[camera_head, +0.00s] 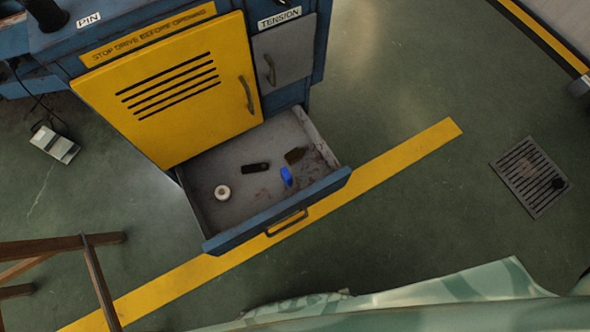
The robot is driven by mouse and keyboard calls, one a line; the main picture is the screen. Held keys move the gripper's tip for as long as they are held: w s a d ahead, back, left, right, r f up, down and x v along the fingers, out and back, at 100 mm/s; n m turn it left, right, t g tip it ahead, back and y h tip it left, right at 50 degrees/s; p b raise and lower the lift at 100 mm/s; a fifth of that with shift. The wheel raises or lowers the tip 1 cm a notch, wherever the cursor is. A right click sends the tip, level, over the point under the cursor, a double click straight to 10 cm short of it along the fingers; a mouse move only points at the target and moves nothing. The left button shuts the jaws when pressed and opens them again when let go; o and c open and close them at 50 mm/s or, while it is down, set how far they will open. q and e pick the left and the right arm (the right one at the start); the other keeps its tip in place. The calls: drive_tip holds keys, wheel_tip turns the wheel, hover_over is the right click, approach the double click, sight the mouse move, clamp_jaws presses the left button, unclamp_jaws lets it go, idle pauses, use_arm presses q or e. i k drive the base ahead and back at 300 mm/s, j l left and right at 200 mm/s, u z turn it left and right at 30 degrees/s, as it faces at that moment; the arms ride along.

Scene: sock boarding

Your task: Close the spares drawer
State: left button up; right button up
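The spares drawer (219,243) is a blue-fronted drawer at the bottom of the blue machine cabinet, below the yellow door. It stands pulled well out. Its bar handle (288,224) is on the front face. Inside lie a white ring-shaped roll (222,192), a blue item (286,177), a dark bar-shaped piece (255,168) and a dark brownish piece (295,155). Neither of my grippers is in view, and nothing is seen touching the drawer.
The yellow louvred door (170,100) and a grey panel labelled TENSION (284,52) look shut above the drawer. A foot pedal (55,145) with a cable is at left, a wooden frame (60,245) at lower left. A floor drain (529,177) is at right. Floor before the drawer is clear.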

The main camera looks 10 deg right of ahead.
sight(257, 202)
drive_tip(key=k+j+z, duration=0.25)
drive_tip(key=k+j, duration=0.15)
drive_tip(key=k, duration=0.35)
drive_tip(key=k+j+z, duration=0.15)
drive_tip(key=k, duration=0.25)
drive_tip(key=i+z, duration=0.6)
drive_tip(key=z, duration=0.2)
drive_tip(key=i+j+z, duration=0.2)
drive_tip(key=z, duration=0.25)
drive_tip(key=i, duration=0.05)
